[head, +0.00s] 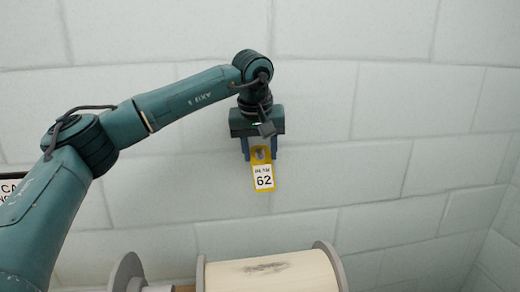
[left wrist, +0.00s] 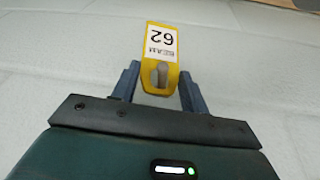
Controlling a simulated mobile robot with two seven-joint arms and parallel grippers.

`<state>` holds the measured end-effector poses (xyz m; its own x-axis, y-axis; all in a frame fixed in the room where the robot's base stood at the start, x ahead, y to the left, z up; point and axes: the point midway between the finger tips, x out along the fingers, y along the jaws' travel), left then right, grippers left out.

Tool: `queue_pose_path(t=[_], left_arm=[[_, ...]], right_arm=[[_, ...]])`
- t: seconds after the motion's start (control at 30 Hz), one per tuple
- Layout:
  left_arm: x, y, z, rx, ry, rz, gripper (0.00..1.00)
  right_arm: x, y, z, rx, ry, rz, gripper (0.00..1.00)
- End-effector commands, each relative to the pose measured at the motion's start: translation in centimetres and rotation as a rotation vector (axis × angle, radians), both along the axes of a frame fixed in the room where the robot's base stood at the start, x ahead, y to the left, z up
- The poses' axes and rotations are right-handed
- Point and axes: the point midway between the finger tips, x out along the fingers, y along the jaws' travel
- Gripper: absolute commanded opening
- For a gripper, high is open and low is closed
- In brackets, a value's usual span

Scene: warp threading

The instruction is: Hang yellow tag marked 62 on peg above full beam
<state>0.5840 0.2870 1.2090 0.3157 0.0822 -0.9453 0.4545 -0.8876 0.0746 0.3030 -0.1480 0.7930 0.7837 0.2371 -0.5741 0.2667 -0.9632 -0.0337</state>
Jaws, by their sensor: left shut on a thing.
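The yellow tag (head: 262,171) with a white label reading 62 is against the pale block wall, above the full beam (head: 270,272) wound with cream thread. My left gripper (head: 261,155) is shut on the tag's upper part, one blue finger at each side edge. In the left wrist view the tag (left wrist: 159,45) appears upside down between the fingertips (left wrist: 159,84). A grey peg (left wrist: 160,74) shows at the tag's hole and seems to pass through it; how deep it sits is unclear. My right gripper is out of view.
A grey flange (head: 126,272) stands to the left of the full beam, and the beam's own right flange (head: 332,264) stands below right of the tag. A partly hidden sign (head: 10,187) is at the left edge. The wall right of the tag is clear.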

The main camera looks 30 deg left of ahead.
Motion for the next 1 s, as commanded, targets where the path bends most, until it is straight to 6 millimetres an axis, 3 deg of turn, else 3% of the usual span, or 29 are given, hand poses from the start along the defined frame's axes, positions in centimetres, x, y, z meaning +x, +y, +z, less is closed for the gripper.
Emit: queue_pose_path(t=[0.2,0.23,0.5,0.8,1.0], left_arm=[[0.0,0.0,0.0,0.000,0.000,0.000,0.12],[0.0,0.0,0.0,0.000,0.000,0.000,0.47],[0.0,0.0,0.0,0.000,0.000,0.000,0.69],[-0.1,-0.1,0.3,0.000,0.000,0.000,0.70],[-0.9,-0.3,2.9,-0.001,-0.004,-0.002,0.70]], right_arm=[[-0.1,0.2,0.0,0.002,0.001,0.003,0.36],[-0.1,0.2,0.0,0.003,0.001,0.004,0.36],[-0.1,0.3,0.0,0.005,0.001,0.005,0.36],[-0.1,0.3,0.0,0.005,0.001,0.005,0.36],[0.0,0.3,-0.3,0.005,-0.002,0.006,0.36]])
